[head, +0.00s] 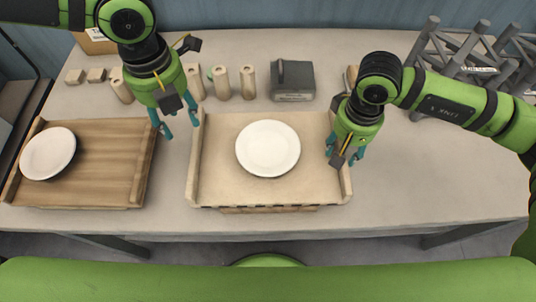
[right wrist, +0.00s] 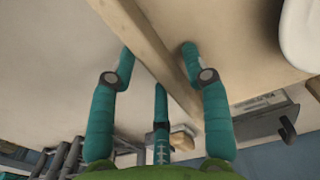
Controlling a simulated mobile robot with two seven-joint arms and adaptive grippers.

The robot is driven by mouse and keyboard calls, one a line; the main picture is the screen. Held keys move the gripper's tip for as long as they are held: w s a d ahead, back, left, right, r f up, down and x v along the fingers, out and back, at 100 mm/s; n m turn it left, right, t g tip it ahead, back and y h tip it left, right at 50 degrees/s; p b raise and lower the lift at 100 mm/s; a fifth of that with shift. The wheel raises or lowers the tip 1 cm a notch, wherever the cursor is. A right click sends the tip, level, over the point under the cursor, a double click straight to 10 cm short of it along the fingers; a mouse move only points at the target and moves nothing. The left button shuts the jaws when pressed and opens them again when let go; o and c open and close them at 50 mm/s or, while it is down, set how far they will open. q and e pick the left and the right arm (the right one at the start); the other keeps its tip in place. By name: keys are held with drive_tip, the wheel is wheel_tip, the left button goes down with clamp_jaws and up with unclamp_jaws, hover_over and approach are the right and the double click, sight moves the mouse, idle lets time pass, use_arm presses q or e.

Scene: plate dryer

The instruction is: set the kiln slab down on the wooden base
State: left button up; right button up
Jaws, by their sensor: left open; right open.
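The kiln slab appears to be the pale board with raised side rails (head: 222,187) in the middle of the table. A white round plate (head: 268,148) lies on it. The brown wooden base (head: 268,209) shows only as a strip under its front edge; contact between them is hard to tell. My left gripper (head: 181,128) is open and empty beside the board's left rail. My right gripper (head: 342,156) is open at the right rail. In the right wrist view its fingers (right wrist: 158,65) stand on both sides of the rail (right wrist: 160,55), apart from it.
A brown wooden tray (head: 110,165) with a second white plate (head: 48,153) lies at the left. Several wooden cylinders (head: 221,83) and a dark grey box (head: 293,80) stand behind the board. Grey racks (head: 465,50) stand at the back right. The table's right side is clear.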

drive_tip(key=shift+r, duration=0.25)
wheel_tip(320, 180, up, 12)
drive_tip(key=shift+f, duration=0.2)
drive_tip(key=shift+s+f, duration=0.1)
idle(0.4)
